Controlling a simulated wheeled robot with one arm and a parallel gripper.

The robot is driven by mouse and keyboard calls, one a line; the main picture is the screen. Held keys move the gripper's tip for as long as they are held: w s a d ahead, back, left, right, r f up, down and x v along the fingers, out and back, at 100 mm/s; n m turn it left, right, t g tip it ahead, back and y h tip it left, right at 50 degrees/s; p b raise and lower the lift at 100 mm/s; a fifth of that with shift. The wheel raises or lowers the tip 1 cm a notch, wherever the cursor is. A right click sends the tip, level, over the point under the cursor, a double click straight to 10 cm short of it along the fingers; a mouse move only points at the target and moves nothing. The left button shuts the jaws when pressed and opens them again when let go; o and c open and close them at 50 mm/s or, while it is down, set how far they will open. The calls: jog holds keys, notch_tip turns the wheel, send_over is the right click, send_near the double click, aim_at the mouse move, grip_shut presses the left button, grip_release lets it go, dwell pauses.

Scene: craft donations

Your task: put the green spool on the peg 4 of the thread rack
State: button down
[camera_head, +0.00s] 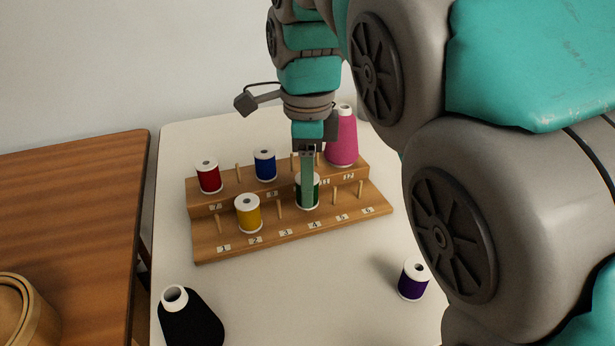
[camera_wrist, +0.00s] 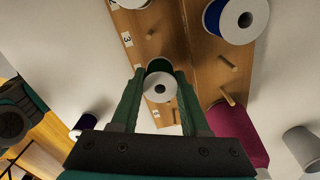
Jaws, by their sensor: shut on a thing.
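The green spool (camera_head: 313,196), with white ends, stands upright between the fingers of my gripper (camera_head: 307,178). In the wrist view, the fingers (camera_wrist: 157,78) close on the spool's sides and its white end (camera_wrist: 160,88) faces the camera. The spool is over the front row of the wooden thread rack (camera_head: 210,248), behind the label 4 (camera_head: 313,225). Its bottom looks slightly higher than the seated yellow spool's would be there. Peg 4 is hidden by the spool, so I cannot tell whether it is inside the bore.
A yellow spool (camera_head: 248,215) is on front peg 2. Front pegs 1, 3, 5 and 6 are bare. Red (camera_head: 209,178) and blue (camera_head: 265,166) spools sit on the back row. A pink cone (camera_head: 342,140) stands behind; a purple spool (camera_head: 413,283) and black cone (camera_head: 190,325) stand in front.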

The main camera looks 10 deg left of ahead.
jog(key=shift+f, duration=0.4)
jog(key=shift+c, duration=1.6)
grip_release()
